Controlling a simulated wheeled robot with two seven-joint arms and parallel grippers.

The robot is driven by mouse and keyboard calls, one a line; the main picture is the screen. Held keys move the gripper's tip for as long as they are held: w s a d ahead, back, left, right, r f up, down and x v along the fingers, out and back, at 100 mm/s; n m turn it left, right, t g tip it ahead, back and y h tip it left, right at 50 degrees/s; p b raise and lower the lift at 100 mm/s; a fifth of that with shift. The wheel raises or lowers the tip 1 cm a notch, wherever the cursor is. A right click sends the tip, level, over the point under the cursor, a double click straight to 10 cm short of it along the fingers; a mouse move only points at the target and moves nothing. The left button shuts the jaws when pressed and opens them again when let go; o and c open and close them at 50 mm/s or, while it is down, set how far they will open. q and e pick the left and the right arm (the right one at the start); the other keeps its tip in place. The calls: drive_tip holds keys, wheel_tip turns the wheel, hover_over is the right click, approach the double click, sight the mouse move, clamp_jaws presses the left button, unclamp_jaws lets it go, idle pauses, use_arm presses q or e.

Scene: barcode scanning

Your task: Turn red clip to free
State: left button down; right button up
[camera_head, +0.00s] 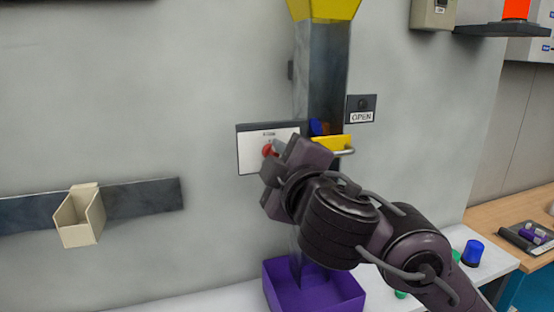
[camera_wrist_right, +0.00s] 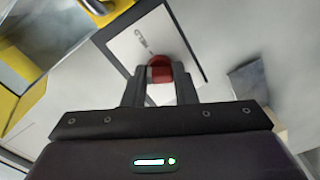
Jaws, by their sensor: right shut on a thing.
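The red clip (camera_head: 267,150) sits on a white panel (camera_head: 250,154) with a dark frame, on the wall left of the grey chute. My right gripper (camera_head: 275,151) is at the panel and hides part of the clip in the head view. In the right wrist view the right gripper (camera_wrist_right: 160,85) is shut on the red clip (camera_wrist_right: 160,72), with one finger on each side of it. The white panel (camera_wrist_right: 150,45) shows behind it with a small printed mark. My left gripper is not in view.
A yellow gate with a handle (camera_head: 335,144) is just right of my right gripper. A purple bin (camera_head: 350,290) stands below the chute. An OPEN sign (camera_head: 361,117) is on the wall. A beige holder (camera_head: 80,216) hangs on a rail at left.

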drive_tip(key=n, duration=0.5)
drive_tip(key=shift+f+n, duration=0.1)
drive_tip(key=shift+n, duration=0.2)
idle(0.4)
drive_tip(key=o, duration=1)
drive_tip(key=shift+s, duration=0.1)
drive_tip(key=p+v, duration=0.2)
drive_tip(key=v, duration=0.5)
drive_tip(key=shift+s+d, duration=0.1)
drive_tip(key=shift+s, duration=0.2)
